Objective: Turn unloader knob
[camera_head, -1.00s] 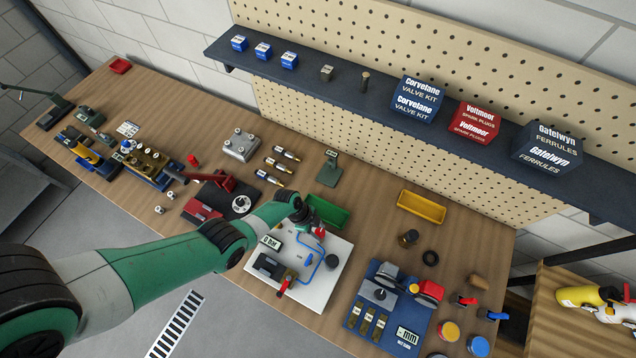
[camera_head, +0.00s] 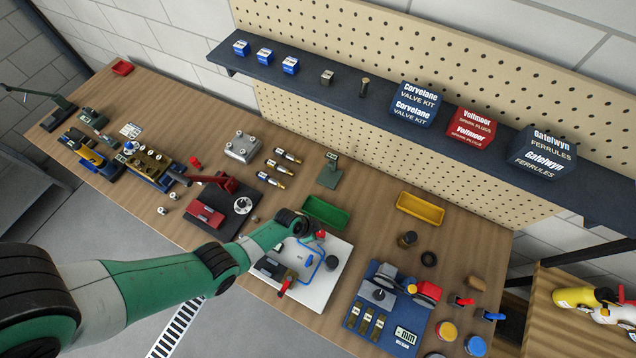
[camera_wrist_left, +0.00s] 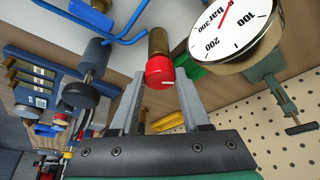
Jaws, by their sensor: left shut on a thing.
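The red unloader knob (camera_wrist_left: 160,70) sits on the end of a brass body (camera_wrist_left: 158,42) in the left wrist view. It also shows as a small red spot in the head view (camera_head: 320,234). My left gripper (camera_wrist_left: 160,92) has one finger on each side of the knob and is shut on it. In the head view my left arm reaches over the white board (camera_head: 318,297) that carries the rig, and the fingers are largely hidden. A round pressure gauge (camera_wrist_left: 232,22) stands close beside the knob. My right gripper is in neither view.
Blue pipe (camera_head: 312,268) and a red-handled valve (camera_head: 285,284) are on the same board. A green tray (camera_head: 325,213) lies just behind, a yellow tray (camera_head: 420,208) farther right. A blue tool mat (camera_head: 355,318) lies to the right, a red press (camera_head: 228,185) to the left.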

